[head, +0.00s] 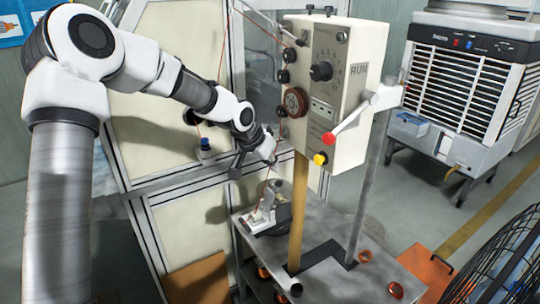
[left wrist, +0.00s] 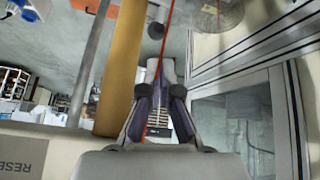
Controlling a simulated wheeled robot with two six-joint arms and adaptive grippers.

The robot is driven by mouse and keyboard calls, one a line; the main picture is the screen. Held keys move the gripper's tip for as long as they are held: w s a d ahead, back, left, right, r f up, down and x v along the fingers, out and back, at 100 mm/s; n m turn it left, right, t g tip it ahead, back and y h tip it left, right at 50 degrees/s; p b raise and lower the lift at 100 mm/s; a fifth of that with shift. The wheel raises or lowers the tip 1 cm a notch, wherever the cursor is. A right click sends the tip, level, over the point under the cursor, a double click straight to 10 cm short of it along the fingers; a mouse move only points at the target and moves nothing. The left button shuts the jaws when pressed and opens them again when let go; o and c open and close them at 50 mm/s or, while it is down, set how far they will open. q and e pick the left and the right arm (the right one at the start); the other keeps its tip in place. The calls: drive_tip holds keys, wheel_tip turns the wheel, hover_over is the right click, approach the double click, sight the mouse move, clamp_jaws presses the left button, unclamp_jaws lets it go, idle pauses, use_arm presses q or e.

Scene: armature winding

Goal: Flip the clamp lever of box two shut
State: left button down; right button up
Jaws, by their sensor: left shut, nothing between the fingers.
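A beige control box (head: 335,95) marked RUN stands on a wooden post and a grey post in the head view. A white lever (head: 358,114) with a red end sticks out at its right side, pointing down and left. A yellow knob (head: 320,158) sits below the red end. I see no label naming box two. My left gripper (head: 268,152) is left of the box and below its dials, apart from the lever. Its fingers (left wrist: 160,98) are shut and empty in the left wrist view, with a red wire passing by them. My right gripper is out of view.
A metal table (head: 325,285) carries a small clamp-like device (head: 262,212) and copper-coloured rings. The wooden post (left wrist: 120,65) is close beside my left gripper. A framed panel stands behind, an air cooler (head: 465,85) at right, a black fan guard (head: 505,260) at lower right.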

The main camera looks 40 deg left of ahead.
sight(274, 194)
use_arm(q)
drive_tip(key=x, duration=0.4)
drive_tip(key=shift+d, duration=0.4)
drive_tip(key=shift+w+a+f, duration=0.2)
drive_tip(key=shift+w+f, duration=0.1)
drive_tip(key=shift+f, duration=0.15)
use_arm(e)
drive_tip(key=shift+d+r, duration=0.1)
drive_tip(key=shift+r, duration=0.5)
use_arm(q)
drive_tip(key=shift+d, duration=0.1)
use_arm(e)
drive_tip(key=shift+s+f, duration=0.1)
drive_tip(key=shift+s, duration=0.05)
